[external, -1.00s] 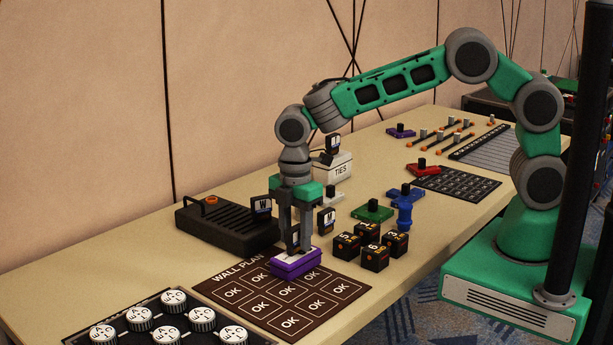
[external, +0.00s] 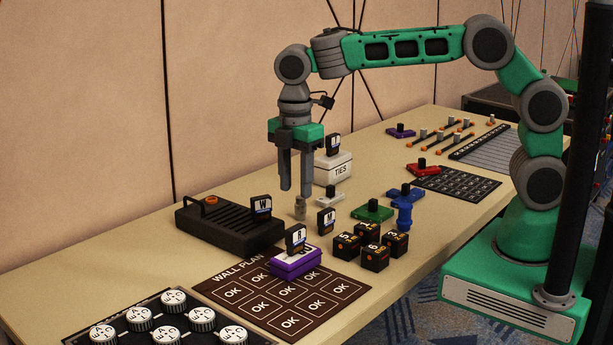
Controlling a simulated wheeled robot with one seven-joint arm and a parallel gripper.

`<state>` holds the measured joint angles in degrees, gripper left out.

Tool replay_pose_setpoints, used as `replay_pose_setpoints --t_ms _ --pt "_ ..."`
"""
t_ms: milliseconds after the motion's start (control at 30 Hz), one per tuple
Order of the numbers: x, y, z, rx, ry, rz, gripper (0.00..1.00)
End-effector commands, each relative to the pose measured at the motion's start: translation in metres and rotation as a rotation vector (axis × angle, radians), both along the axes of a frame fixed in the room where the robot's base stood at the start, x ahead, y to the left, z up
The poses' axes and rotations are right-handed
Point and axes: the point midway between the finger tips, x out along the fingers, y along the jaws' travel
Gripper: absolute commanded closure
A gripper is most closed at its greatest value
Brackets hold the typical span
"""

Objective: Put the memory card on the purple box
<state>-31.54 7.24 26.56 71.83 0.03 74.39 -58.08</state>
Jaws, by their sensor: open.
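The purple box (external: 296,266), with a white top, sits on the far edge of the brown wall plan board (external: 329,313). A black memory card (external: 296,239) with a white and blue label stands upright on top of the box. Similar cards stand on the black device (external: 261,206), on the table behind the purple box (external: 326,221), and on the white TIES box (external: 334,145). My gripper (external: 295,194) is open and empty, fingers pointing down, above and behind the purple box and clear of the card.
Black numbered cubes (external: 375,257) stand right of the purple box. Green (external: 372,211), blue and red knobbed pieces lie further right. White dials (external: 172,301) are at front left. The table's near-right edge is bare.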

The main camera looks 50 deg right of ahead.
Motion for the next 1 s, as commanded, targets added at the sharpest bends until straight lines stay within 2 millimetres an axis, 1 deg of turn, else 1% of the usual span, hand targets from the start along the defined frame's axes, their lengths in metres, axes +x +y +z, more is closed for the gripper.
replay_pose_setpoints --t_ms 67,133,167,200,233,267,300,367,400,500,600,633,700,1000 --pt "0.0 -0.015 0.006 0.008 -0.012 -0.064 0.59" --pt "-0.004 -0.045 0.014 0.021 -0.031 -0.201 0.59" --pt "-0.008 -0.063 0.018 0.029 -0.043 -0.283 0.59" --pt "-0.016 -0.09 0.022 0.042 -0.061 -0.411 0.59" --pt "-0.023 -0.11 0.025 0.055 -0.078 -0.516 0.59" --pt "-0.033 -0.131 0.026 0.068 -0.093 -0.625 0.59" --pt "-0.047 -0.158 0.025 0.087 -0.112 -0.773 0.59" --pt "-0.072 -0.193 0.02 0.116 -0.139 -0.984 0.59" --pt "-0.088 -0.212 0.014 0.134 -0.156 -1.112 0.59" --pt "-0.122 -0.244 -0.003 0.176 -0.186 -1.367 0.59" --pt "-0.142 -0.258 -0.015 0.2 -0.201 -1.507 0.59" --pt "-0.145 -0.26 -0.018 0.203 -0.202 -1.528 0.59" --pt "-0.147 -0.262 -0.02 0.207 -0.204 -1.55 0.59" --pt "-0.147 -0.261 -0.021 0.204 -0.201 -1.546 0.59"
